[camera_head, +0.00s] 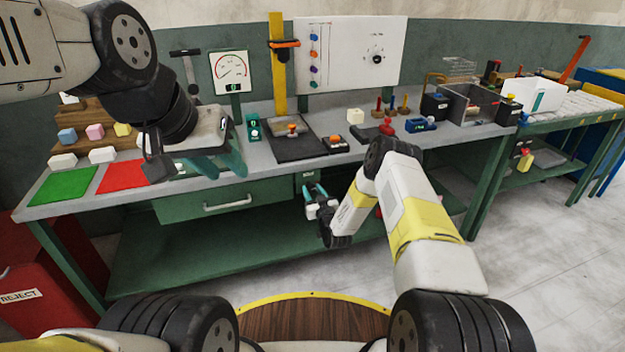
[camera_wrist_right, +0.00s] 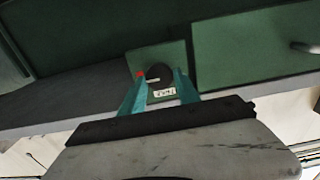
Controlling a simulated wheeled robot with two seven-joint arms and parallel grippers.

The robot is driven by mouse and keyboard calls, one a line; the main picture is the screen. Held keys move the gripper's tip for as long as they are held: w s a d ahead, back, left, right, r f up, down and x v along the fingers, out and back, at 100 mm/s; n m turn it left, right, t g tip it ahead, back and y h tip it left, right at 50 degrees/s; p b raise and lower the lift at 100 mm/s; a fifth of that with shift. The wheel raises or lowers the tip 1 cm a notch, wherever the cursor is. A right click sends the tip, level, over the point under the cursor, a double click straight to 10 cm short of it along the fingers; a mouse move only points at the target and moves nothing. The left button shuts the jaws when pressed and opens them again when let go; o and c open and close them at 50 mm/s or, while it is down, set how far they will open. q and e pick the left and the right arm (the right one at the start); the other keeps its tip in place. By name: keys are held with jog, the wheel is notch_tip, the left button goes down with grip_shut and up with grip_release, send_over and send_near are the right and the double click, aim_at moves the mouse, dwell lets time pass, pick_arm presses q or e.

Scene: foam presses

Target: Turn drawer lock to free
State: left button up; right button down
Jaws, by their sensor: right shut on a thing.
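The drawer lock is a dark round knob (camera_wrist_right: 159,74) on a small green panel (camera_wrist_right: 172,55) beside the drawer. My right gripper (camera_wrist_right: 161,78) is shut on this knob, with a teal finger on each side. A small red mark (camera_wrist_right: 140,74) shows left of the knob, and a white label (camera_wrist_right: 165,92) with upside-down, unclear lettering is by it. In the head view my right gripper (camera_head: 318,196) is at the bench front, and the knob is hidden there. The green drawer (camera_head: 180,209) looks closed. My left gripper (camera_head: 222,152) hangs over the bench top; its finger gap is unclear.
The drawer handle (camera_head: 228,203) is left of my right gripper. Green (camera_head: 62,186) and red (camera_head: 135,174) mats lie on the bench's left end. Presses, blocks and a dial board (camera_head: 350,50) stand behind. A red reject bin (camera_head: 40,285) is at lower left.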

jog(key=shift+n, duration=0.3)
jog(key=n, duration=0.3)
jog(key=shift+a+n, duration=0.15)
jog(key=shift+n, duration=0.25)
jog(key=n, duration=0.5)
jog(key=shift+a, duration=0.1)
jog(key=n, duration=0.5)
jog(key=shift+f, duration=0.15)
jog(key=shift+n, duration=1.7)
jog(key=shift+f, duration=0.1)
jog(key=shift+s, duration=0.1)
jog(key=c, duration=0.9)
grip_release()
